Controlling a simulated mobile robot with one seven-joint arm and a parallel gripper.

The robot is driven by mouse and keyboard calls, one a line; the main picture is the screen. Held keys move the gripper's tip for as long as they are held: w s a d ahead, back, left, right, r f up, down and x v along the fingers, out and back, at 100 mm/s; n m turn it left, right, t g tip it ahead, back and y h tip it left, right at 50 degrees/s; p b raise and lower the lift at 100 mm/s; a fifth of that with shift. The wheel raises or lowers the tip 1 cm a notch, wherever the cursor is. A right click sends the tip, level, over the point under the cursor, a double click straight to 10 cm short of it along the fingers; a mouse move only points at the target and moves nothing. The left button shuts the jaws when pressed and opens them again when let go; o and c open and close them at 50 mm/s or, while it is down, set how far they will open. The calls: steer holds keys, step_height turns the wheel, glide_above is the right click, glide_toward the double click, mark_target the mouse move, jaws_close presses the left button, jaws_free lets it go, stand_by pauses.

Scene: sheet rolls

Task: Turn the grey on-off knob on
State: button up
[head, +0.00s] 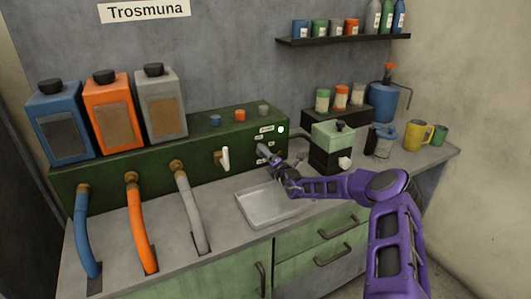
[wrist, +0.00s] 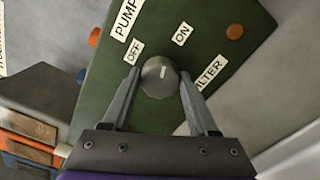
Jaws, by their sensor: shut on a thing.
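The grey on-off knob (wrist: 160,77) is on the sloping green panel (wrist: 105,95), with a short white mark on its face. An OFF label (wrist: 133,50) is to its upper left and an ON label (wrist: 183,33) to its upper right. The mark points between the two labels. My gripper (wrist: 160,84) is shut on the knob, one finger on each side. In the head view my gripper (head: 264,151) reaches the right end of the green box (head: 130,160) and hides most of the knob.
A metal tray (head: 247,209) lies on the counter below my gripper. A white lever (head: 225,158) stands out from the box to the left. A green-topped container (head: 333,137) stands to the right. A pale round lamp (head: 281,129) is near the labels.

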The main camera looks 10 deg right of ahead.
steer(key=shift+f+m, duration=0.15)
steer(key=shift+m, duration=1.75)
steer(key=o, duration=1.4)
steer(key=shift+c, duration=0.2)
steer(key=shift+s, duration=0.15)
steer(key=p+v, duration=0.2)
steer(key=v, duration=1.5)
steer(key=shift+s, duration=0.1)
